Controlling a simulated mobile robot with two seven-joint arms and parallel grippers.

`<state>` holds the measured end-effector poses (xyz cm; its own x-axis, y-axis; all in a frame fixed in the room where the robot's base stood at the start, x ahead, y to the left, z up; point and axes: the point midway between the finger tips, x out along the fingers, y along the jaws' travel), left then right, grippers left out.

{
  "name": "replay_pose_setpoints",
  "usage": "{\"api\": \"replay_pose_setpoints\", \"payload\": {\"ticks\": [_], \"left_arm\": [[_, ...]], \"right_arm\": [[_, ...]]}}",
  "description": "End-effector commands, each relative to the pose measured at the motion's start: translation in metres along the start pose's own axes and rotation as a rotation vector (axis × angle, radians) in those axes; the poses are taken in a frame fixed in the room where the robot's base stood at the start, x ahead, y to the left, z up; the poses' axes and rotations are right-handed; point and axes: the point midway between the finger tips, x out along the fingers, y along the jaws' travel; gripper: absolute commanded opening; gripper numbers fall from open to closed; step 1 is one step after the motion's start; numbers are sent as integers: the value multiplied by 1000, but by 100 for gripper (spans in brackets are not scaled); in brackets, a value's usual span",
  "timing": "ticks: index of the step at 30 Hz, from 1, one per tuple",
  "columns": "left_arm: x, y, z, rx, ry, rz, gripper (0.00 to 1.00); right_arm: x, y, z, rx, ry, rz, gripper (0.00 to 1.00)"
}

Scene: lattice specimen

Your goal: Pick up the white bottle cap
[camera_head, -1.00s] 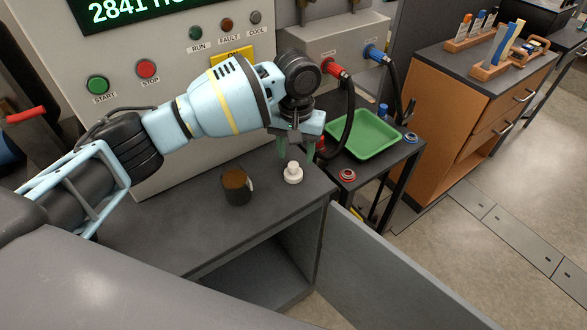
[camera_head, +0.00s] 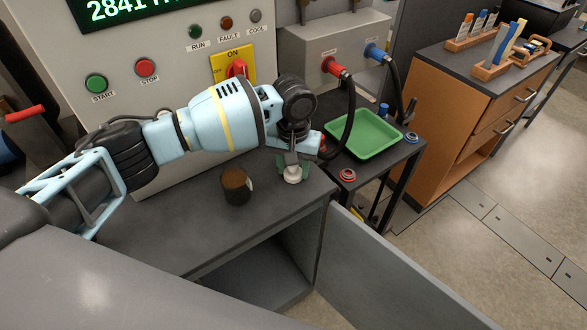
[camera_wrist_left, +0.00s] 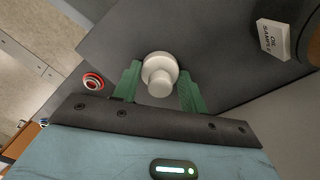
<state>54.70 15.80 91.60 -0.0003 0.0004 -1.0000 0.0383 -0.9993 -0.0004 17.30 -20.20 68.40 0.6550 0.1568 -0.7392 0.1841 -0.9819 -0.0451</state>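The white bottle cap (camera_head: 292,175) stands on the dark grey bench top, near its right edge. It has a wide base and a narrower top knob. My left gripper (camera_head: 292,168) is lowered over it from above. In the left wrist view the cap (camera_wrist_left: 159,74) lies between the two green fingers of the left gripper (camera_wrist_left: 159,88). My right gripper is in neither view.
A green tray (camera_head: 364,134) and a red-and-white ring-shaped item (camera_head: 347,176) are on the side table to the right. A control panel stands behind.

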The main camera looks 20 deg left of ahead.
Motion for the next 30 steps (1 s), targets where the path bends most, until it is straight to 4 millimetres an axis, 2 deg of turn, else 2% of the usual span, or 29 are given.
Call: {"api": "replay_pose_setpoints", "payload": {"ticks": [2, 15, 20, 24, 30], "left_arm": [[0, 0, 0, 0, 0, 0, 21], [-3, 0, 0, 0, 1, 1, 21], [-16, 0, -1, 0, 2, 2, 21], [-38, 1, -1, 1, 5, 3, 21], [-43, 3, 39, 4, 4, 2, 21]], "right_arm": [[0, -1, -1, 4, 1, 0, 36], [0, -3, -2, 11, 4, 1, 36], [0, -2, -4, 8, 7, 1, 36], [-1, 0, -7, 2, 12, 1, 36], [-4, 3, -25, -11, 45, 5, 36]]}}
